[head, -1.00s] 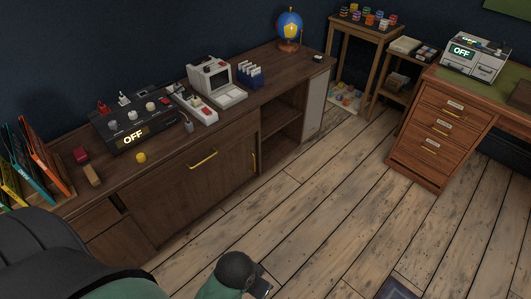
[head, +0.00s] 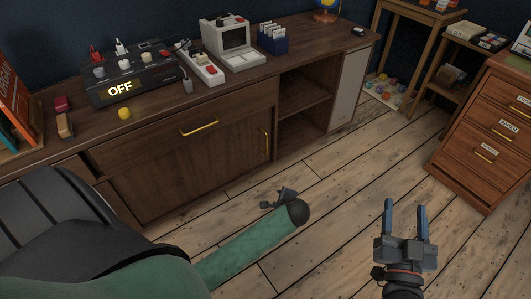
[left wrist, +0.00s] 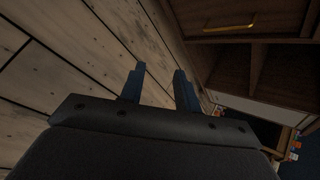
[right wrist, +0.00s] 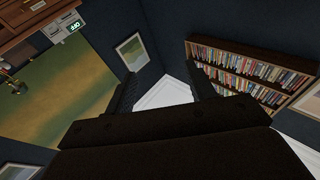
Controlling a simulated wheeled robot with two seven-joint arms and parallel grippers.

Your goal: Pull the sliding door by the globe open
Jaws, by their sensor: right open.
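The globe (head: 327,8) stands on the right end of the wooden cabinet top, cut by the upper edge of the head view. Below it, the cabinet front has a pale panel (head: 347,88), beside an open shelved compartment (head: 304,105). I cannot tell which panel slides.
A drawer unit (head: 489,130) stands at the right, with small wooden stands behind. A black chair (head: 70,220) is at the lower left. The cabinet top holds a console reading OFF (head: 125,82) and a retro computer (head: 232,38). The floor between is clear.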

